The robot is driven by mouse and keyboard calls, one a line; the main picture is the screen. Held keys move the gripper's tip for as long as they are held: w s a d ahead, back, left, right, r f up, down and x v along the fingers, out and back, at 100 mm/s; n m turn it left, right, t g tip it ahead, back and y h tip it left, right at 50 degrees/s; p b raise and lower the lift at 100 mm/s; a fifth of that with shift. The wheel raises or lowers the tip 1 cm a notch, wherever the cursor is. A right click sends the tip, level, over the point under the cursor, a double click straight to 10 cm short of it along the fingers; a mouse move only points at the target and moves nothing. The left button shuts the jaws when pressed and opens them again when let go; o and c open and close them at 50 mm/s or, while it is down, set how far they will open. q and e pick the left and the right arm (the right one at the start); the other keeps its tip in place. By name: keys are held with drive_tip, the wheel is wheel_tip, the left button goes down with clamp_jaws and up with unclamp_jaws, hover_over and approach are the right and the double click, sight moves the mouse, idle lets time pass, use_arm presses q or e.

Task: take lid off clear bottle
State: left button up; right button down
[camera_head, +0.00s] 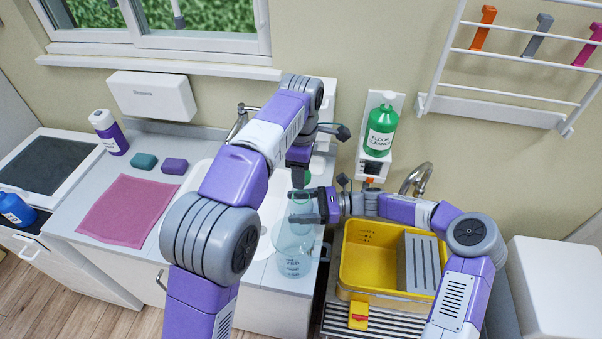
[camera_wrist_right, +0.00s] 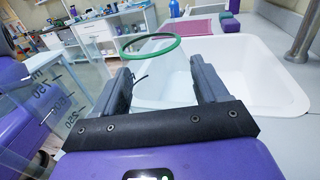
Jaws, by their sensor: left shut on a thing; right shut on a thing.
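The clear bottle (camera_wrist_right: 165,85) stands between the fingers of my right gripper (camera_wrist_right: 165,88) in the right wrist view, its green rim ring open at the top. In the head view my right gripper (camera_head: 303,206) is shut on the bottle, which is mostly hidden by the fingers. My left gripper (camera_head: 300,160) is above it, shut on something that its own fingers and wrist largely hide. A small green piece (camera_head: 306,178) shows just below the left fingers; I cannot tell whether it is the lid or the bottle's rim. The left gripper is not seen in the wrist view.
A clear graduated jug (camera_head: 293,264) stands at the counter front, close to my right gripper. A white sink (camera_head: 200,174) is behind my left arm. A yellow basin (camera_head: 362,264) is to the right. A green floor-cleaner bottle (camera_head: 381,128) sits on a wall holder behind.

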unclamp_jaws()
drive_tip(key=shift+d, duration=0.15)
